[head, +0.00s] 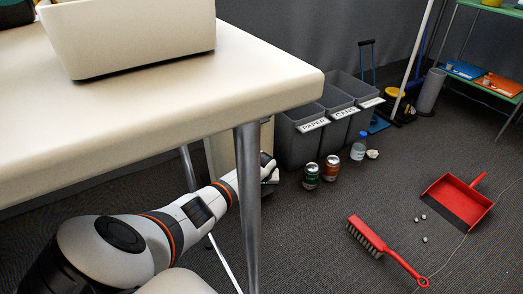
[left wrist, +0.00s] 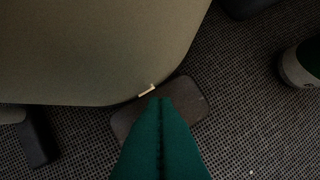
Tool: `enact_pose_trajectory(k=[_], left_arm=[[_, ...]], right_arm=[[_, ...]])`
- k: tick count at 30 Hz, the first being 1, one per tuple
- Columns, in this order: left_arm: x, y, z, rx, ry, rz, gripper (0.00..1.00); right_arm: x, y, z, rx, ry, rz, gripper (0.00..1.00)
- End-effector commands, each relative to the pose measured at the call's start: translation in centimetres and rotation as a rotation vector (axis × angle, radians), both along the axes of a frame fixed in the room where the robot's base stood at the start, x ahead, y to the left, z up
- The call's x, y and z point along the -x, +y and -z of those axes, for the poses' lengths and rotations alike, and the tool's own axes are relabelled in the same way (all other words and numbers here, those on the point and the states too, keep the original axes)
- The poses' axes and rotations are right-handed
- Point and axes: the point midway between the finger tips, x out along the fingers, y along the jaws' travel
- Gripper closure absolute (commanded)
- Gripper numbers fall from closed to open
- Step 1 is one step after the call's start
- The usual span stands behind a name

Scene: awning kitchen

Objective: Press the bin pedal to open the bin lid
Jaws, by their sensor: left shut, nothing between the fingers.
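The beige bin (head: 222,152) stands under the table's right end, partly behind a table leg; its lid is hidden by the tabletop. In the left wrist view the bin's rounded body (left wrist: 90,50) fills the upper left. The dark, rounded pedal (left wrist: 188,104) sticks out from the bin's base near the floor. My left gripper (left wrist: 160,99) is shut and empty, its green fingers over the pedal with the tips close to the bin body. I cannot tell whether they touch the pedal. In the head view my left gripper (head: 271,176) shows just past the table leg.
The table (head: 270,80) and its leg (head: 248,200) stand close to my left arm. Grey sorting bins (head: 300,145) are right of the beige bin, with cans (head: 311,176) and a bottle (head: 358,148) before them. A red brush (head: 365,238) and dustpan (head: 458,198) lie on the floor.

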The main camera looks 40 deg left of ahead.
Motion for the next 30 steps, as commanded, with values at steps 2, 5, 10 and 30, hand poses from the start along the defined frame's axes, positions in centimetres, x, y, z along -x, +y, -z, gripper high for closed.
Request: enact_pose_trajectory(k=[2,5,10,30], left_arm=[[0.0,0.0,0.0,0.000,0.000,0.000,1.00],[0.0,0.0,0.0,0.000,0.000,0.000,1.00],[0.0,0.0,0.3,0.000,0.000,0.000,1.00],[0.1,-0.1,4.0,0.001,0.004,0.000,1.00]], right_arm=[[0.0,0.0,0.0,0.000,0.000,0.000,0.64],[0.0,0.0,0.0,0.000,0.001,0.000,0.64],[0.0,0.0,0.3,0.000,0.001,0.000,0.64],[0.0,0.0,2.9,0.000,0.001,0.000,0.64]])
